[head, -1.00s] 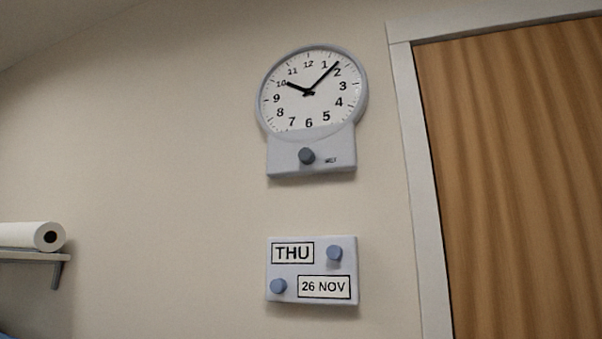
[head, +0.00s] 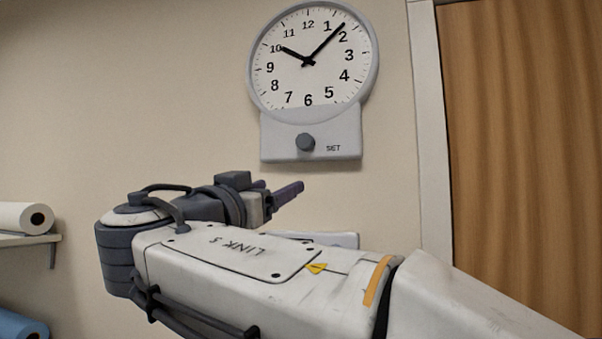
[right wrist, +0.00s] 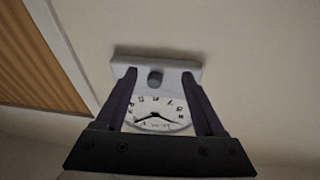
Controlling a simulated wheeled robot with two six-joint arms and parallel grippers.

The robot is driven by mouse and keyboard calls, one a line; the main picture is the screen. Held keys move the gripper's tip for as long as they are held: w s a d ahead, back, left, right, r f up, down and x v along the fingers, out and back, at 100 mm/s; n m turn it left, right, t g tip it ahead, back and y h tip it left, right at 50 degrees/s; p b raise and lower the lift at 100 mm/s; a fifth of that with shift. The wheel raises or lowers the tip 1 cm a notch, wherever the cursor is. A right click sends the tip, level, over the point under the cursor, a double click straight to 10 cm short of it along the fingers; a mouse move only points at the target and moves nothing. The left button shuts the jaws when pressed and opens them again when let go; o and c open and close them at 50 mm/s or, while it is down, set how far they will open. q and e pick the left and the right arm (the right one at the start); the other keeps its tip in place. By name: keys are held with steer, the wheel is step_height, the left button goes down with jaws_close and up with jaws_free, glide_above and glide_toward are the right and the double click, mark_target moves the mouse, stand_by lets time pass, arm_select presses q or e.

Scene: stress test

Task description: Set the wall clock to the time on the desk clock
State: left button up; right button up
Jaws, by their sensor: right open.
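The wall clock (head: 312,62) hangs high on the wall in the head view, with a white face and a grey rim. Its short hand points near 10 and its long hand between 1 and 2. A dark round knob (head: 306,142) marked SET sits on the panel below the face. My right gripper (head: 284,190) is below and left of the knob in this view, apart from it, and open. In the right wrist view the knob (right wrist: 155,77) shows between the open fingers, with the clock face upside down. The desk clock and my left gripper are not in view.
A pale calendar panel (head: 345,240) is mostly hidden behind my right arm. Paper rolls (head: 25,217) lie on and below a shelf (head: 30,239) at left. A wooden door (head: 520,150) with a white frame (head: 428,130) is at right.

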mark_target(302, 142)
step_height(302, 142, up, 6)
steer(key=f+m+h+p, duration=0.1)
steer(key=m+h, duration=0.1)
steer(key=shift+t, duration=0.4)
steer(key=p+x, duration=0.6)
steer(key=x, duration=0.1)
steer(key=shift+w+d+r, duration=0.2)
steer(key=shift+d+r, duration=0.1)
steer(key=shift+r, duration=0.05)
steer(key=shift+w+d+p, duration=0.25)
steer(key=shift+w+p, duration=0.05)
steer(key=shift+w, duration=0.25)
